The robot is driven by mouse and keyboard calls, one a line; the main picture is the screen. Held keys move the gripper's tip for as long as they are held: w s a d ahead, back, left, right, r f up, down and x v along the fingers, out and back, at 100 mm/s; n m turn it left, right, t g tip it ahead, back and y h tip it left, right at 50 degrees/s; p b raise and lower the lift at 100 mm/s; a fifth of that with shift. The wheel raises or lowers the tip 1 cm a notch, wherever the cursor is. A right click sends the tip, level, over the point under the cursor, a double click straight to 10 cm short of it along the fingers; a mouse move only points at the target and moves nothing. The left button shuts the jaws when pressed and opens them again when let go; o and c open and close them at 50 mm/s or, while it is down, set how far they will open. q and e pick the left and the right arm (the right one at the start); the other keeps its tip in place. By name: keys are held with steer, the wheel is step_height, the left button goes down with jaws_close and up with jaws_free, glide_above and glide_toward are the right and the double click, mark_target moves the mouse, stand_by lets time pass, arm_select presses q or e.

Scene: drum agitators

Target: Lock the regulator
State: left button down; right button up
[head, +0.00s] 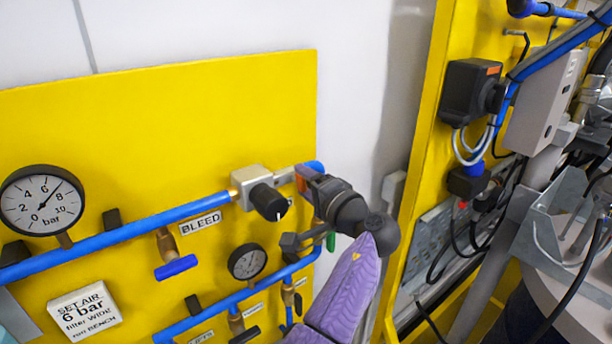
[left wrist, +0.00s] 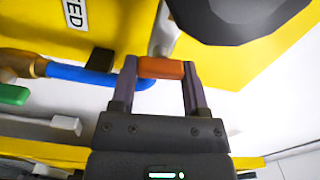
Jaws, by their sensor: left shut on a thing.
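The regulator (head: 252,187) is a pale metal block on the blue pipe of the yellow panel. Its black knob (head: 268,202) faces outward. Just right of it, a short metal piece leads to a small orange-red part (head: 301,180). My left gripper (head: 304,179) reaches in from the lower right and is shut on this part. In the left wrist view, both fingers (left wrist: 161,72) press on the ends of the orange-red part (left wrist: 161,67). A large dark round body (left wrist: 240,18) looms close by; I cannot tell which part it is. My right gripper is not in view.
A pressure gauge (head: 41,200) sits at the left, and a smaller gauge (head: 247,261) lies below the regulator. A blue-handled valve (head: 176,267) hangs under the blue pipe (head: 130,231). A second yellow panel with a black box (head: 468,92) and cables stands at the right.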

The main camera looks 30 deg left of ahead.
arm_select(q)
steer(key=shift+m+p, duration=0.4)
steer(key=shift+m, duration=0.4)
steer(key=shift+c, duration=0.4)
jaws_free()
steer(key=b+v, duration=0.3)
steer(key=v, duration=0.7)
steer(key=shift+b, duration=0.4)
steer(key=shift+f, duration=0.1)
